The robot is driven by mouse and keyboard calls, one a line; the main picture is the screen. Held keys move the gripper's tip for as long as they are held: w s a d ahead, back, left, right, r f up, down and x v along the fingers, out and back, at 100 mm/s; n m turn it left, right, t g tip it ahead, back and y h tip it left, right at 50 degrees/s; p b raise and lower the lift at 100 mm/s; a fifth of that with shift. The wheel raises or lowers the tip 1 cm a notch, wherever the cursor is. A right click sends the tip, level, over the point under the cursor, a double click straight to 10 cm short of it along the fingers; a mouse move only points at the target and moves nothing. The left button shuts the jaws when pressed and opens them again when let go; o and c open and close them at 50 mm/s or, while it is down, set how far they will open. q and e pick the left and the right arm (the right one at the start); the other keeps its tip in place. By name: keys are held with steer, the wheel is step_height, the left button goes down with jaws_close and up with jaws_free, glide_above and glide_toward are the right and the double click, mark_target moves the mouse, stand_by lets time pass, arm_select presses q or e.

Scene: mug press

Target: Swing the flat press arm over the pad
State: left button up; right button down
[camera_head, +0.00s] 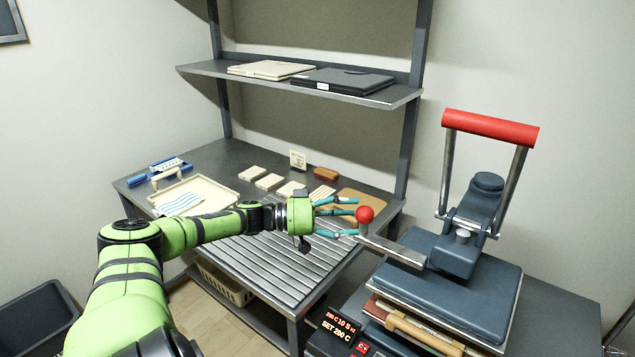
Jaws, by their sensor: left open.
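The press stands at the right with a dark blue flat upper plate (498,305), a red lift handle (490,127) standing up on two metal rods, and a metal bar (393,250) reaching left. My right gripper is not in view.
The grey workbench (225,157) holds a tray (225,191), pale blocks and a brown block (326,174). A shelf (215,69) hangs above. A dark bin (38,317) stands lower left.

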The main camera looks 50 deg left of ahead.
arm_select(q)
steer(key=v, duration=0.8)
steer(key=shift+a, duration=0.15)
steer(key=shift+s, duration=0.1)
stand_by(0.6)
